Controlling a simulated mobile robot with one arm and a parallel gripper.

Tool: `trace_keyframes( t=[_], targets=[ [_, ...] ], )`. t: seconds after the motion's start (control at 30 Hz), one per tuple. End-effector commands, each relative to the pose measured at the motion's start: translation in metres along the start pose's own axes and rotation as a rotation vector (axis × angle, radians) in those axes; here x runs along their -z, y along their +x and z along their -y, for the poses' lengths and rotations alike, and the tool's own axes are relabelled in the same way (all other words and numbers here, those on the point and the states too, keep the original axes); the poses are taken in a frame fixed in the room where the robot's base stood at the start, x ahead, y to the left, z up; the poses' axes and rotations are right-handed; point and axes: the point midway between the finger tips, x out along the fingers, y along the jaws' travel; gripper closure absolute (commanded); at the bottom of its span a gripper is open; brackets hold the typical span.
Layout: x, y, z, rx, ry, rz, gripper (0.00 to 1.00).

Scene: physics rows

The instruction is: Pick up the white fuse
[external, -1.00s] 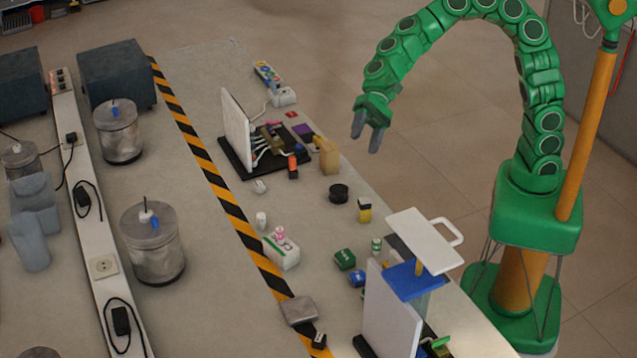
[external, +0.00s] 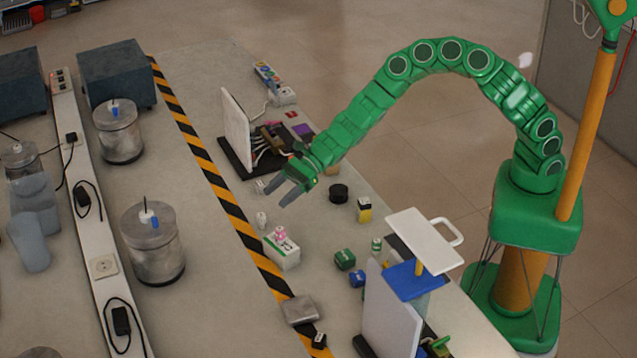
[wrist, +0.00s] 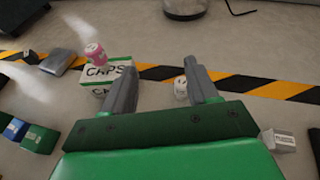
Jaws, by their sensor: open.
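Two small white things could be the white fuse; I cannot tell which. One is an upright white cylinder (external: 261,219) with dark marks, beside the striped tape; the wrist view shows this cylinder (wrist: 181,88) between the lines of my fingers, close to the right one, farther out. The other is a small white block (external: 259,186) with dark print; this block (wrist: 279,140) is right of my gripper in the wrist view. My gripper (external: 274,195) is open and empty above the table, and its two fingers (wrist: 158,72) show apart in the wrist view.
A white CAPS box (external: 281,250) with a pink item on top stands near the cylinder, left of my fingers in the wrist view. A black board with an upright white panel (external: 236,130) is behind my gripper. A black round piece (external: 338,193) and small boxes lie nearer my base.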

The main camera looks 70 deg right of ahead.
Motion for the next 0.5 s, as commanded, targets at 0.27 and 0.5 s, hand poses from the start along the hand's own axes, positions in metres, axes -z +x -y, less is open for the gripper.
trace_keyframes(
  t=[0.27,0.5],
  targets=[
    [0.048,0.009,0.018,0.065,0.104,-0.056,0.41],
    [0.05,0.019,0.021,0.07,0.108,-0.06,0.41]
  ],
)
